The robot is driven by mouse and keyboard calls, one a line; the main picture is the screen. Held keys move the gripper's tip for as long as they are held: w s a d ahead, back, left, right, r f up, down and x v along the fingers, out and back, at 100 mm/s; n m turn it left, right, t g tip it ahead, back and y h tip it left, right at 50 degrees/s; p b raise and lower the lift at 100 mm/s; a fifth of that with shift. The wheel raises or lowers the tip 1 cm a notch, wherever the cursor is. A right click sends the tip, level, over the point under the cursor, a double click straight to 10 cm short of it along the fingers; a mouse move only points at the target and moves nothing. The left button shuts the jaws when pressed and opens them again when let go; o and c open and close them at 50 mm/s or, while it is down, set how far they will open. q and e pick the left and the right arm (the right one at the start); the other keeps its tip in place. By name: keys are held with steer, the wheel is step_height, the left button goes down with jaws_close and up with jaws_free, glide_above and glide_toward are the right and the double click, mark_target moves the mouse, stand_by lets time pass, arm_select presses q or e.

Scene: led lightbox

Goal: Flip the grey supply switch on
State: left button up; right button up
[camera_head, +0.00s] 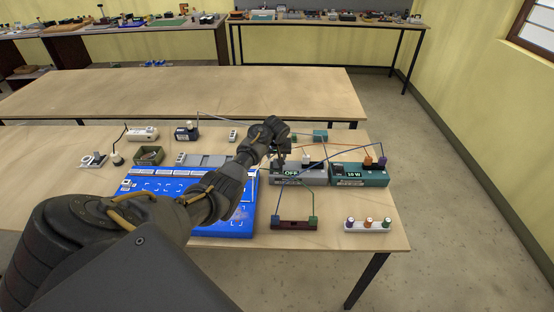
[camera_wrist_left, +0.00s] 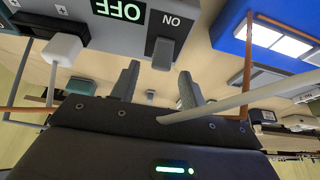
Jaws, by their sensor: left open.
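The grey supply (camera_head: 316,176) stands at the right of the near table, with an OFF label facing front. In the left wrist view the supply (camera_wrist_left: 105,38) shows upside down, with the OFF label beside a dark switch plate marked ON. The small grey switch (camera_wrist_left: 163,53) sits on that plate. My left gripper (camera_head: 281,152) is above the supply's left part. In the left wrist view the left gripper (camera_wrist_left: 158,78) has its fingers apart with nothing between them, close to the switch. I cannot tell whether a finger touches it. My right gripper is out of view.
A teal 10 W box (camera_head: 372,181) stands right of the supply, joined by wires. A blue board (camera_head: 242,221) lies to the left, under my arm. A white plug (camera_wrist_left: 63,47) sits beside the OFF label.

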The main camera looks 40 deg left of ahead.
mark_target(276, 163)
arm_select(q)
steer(key=shift+w+a+f, duration=0.15)
steer(key=shift+f, duration=0.5)
steer(key=shift+a+f, duration=0.1)
steer(key=shift+f, duration=0.15)
steer(key=shift+w+a+f, duration=0.1)
steer(key=shift+w+f, duration=0.1)
steer(key=shift+f, duration=0.25)
steer(key=shift+w+f, duration=0.1)
steer(key=shift+f, duration=0.05)
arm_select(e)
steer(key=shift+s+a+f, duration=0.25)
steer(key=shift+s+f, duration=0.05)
arm_select(q)
steer(key=shift+c, duration=1.3)
steer(key=c, duration=0.7)
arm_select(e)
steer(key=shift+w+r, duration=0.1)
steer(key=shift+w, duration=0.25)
